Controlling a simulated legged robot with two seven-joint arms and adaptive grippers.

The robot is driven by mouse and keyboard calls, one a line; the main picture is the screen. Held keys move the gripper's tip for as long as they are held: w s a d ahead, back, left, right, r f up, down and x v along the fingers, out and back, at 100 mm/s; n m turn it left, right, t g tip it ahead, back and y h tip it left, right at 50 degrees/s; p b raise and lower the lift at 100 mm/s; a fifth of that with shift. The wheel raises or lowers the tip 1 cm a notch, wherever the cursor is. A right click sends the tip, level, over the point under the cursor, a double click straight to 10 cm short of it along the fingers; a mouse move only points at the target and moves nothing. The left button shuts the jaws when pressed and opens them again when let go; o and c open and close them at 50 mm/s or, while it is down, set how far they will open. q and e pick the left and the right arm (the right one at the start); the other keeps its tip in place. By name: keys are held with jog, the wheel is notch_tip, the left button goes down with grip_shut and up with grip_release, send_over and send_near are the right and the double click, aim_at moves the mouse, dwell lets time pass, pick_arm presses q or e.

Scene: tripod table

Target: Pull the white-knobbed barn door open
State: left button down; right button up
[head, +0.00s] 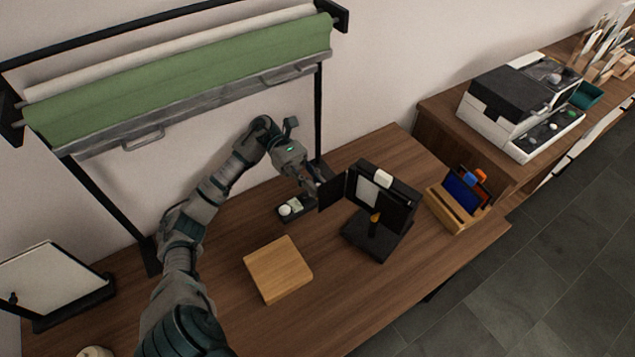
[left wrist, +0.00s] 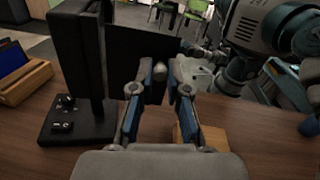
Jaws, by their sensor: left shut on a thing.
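A black lamp head (head: 384,196) stands on a dark base on the table, with a pale panel in its face. Its black barn door (head: 332,193) sticks out from the lamp's left side, and this flap also shows in the left wrist view (left wrist: 136,45). My left gripper (head: 313,186) is at the flap's outer edge. In the left wrist view its two blue-sided fingers (left wrist: 160,85) are shut on the small whitish knob (left wrist: 159,71), which shows between the fingertips. A grey shape behind the fingers may be my right gripper (left wrist: 197,74); its jaws are unclear.
A wooden block (head: 278,269) lies on the table in front of the lamp. A small dark tray (head: 296,207) with pale items is left of the lamp, and a wooden holder (head: 457,207) with cards is right. A green roll (head: 185,85) hangs behind.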

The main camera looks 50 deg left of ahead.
pick_arm(q)
jog(key=c, duration=1.1)
grip_release()
jog(key=shift+c, duration=0.2)
notch_tip(320, 180, up, 10)
jog(key=shift+a+f, duration=0.1)
jog(key=shift+a, duration=0.05)
